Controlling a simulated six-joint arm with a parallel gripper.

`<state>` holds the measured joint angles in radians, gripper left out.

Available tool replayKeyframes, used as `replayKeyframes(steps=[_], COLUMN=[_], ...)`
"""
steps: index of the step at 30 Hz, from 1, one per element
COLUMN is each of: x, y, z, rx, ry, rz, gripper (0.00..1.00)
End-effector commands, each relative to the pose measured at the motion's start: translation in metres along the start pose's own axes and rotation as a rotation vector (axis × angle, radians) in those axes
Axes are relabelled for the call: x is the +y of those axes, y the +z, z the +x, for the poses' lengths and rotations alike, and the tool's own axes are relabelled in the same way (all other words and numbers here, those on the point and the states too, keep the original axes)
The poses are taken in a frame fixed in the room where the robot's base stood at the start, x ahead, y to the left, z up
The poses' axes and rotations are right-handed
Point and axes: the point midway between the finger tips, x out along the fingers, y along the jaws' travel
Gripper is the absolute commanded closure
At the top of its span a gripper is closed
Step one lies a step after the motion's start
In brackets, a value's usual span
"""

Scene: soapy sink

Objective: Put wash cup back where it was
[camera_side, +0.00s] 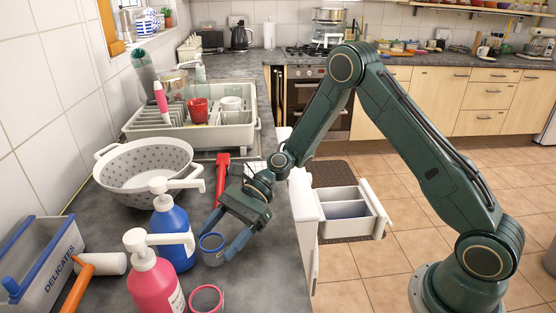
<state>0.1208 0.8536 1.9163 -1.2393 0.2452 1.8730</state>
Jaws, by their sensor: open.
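My gripper (222,240) is low over the grey counter, pointing down. Its jaws are open around a small cup with a blue rim (212,257), with one finger at its left and one at its right. I cannot tell whether the fingers touch it. The cup is upright, apparently on the counter. A red cup (197,111) and a white cup (231,104) stand in the pale dish rack (225,135) at the back. No label shows which cup is the wash cup.
A blue pump bottle (172,228) stands close left of my gripper. A pink pump bottle (155,287) and a pink-rimmed round item (206,300) are in front. A grey colander (145,175) and red-handled tool (222,175) lie behind. A "DELICATES" bin (50,255) is left.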

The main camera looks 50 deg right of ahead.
Motion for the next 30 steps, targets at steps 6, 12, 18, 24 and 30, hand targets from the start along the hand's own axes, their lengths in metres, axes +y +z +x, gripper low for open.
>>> replayKeyframes(steps=[6, 12, 18, 24, 30], x=[0.0, -0.001, -0.001, -0.001, -0.001], y=[0.003, 0.003, 0.003, 0.003, 0.003], z=[-0.004, -0.023, -0.054, -0.087, -0.111], rx=[0.0, -0.001, -0.001, 0.0, 0.0], ry=[-0.001, -0.003, -0.004, -0.004, -0.002], rz=[0.0, 0.0, 0.001, 0.0, 0.0], gripper=[0.35, 0.35, 0.35, 0.35, 0.35])
